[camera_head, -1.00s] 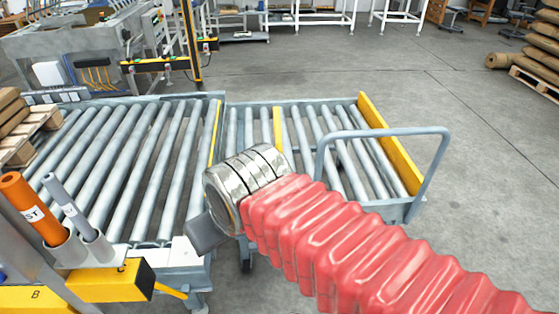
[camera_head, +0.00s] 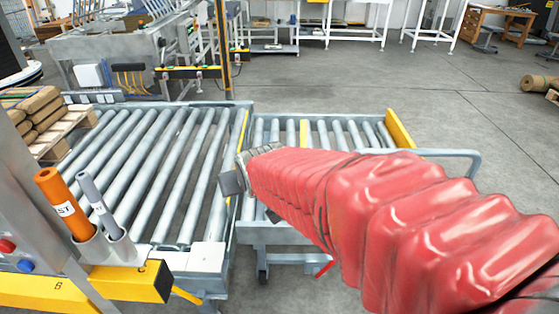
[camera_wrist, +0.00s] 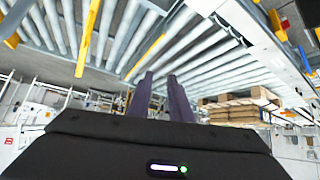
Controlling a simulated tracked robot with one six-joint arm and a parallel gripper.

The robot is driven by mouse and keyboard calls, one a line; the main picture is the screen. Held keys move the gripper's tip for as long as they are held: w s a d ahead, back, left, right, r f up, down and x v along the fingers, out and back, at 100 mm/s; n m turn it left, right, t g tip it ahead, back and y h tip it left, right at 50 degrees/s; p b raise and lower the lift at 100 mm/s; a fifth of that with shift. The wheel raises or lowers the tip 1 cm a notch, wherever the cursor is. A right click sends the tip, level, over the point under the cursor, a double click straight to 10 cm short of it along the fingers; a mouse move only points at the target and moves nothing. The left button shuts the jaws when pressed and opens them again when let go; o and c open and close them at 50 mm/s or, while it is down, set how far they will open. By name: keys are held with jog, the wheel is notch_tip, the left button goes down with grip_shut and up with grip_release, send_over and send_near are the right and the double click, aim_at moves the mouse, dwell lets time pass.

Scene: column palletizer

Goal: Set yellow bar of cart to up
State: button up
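The cart (camera_head: 290,238) has rollers and stands against the right side of the larger roller conveyor. A narrow yellow bar (camera_head: 304,132) crosses between its rollers; I cannot tell whether it is up or down. A wider yellow plate (camera_head: 400,128) stands at the cart's right end, by the grey handle. My red-sleeved arm covers much of the cart. My gripper (camera_head: 232,183) is above the seam between conveyor and cart, its fingers hard to make out there. In the wrist view, its two purple fingers (camera_wrist: 160,78) have a narrow empty gap between them. Yellow bars (camera_wrist: 88,38) show beyond, apart from the fingers.
The conveyor (camera_head: 150,170) fills the left. A pallet with brown sacks (camera_head: 36,112) sits at its left end. An orange tube (camera_head: 66,205) stands in a holder at front left. Open floor (camera_head: 460,110) lies beyond the cart.

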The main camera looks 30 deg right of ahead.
jog(key=w+d+f+m+t+h, duration=0.1)
jog(key=w+d+f+t, duration=0.1)
jog(key=w+d+f, duration=0.55)
jog(key=w+d+f+m+t+h, duration=0.15)
jog(key=w+d+f, duration=0.3)
jog(key=d, duration=0.55)
jog(key=s+d+f+m+t+h, duration=0.1)
jog(key=s+d+f+t+h, duration=0.1)
jog(key=d+f, duration=0.3)
jog(key=s+d+f+m+t+h, duration=0.1)
jog(key=s+d+f, duration=0.3)
jog(key=f, duration=0.6)
jog(key=shift+s+d+m+t+h, duration=0.25)
jog(key=shift+d+m+t+h, duration=0.15)
jog(key=shift+d, duration=0.55)
jog(key=x, duration=1.4)
jog(key=shift+s+r, duration=0.1)
jog(key=shift+c, duration=0.2)
grip_shut()
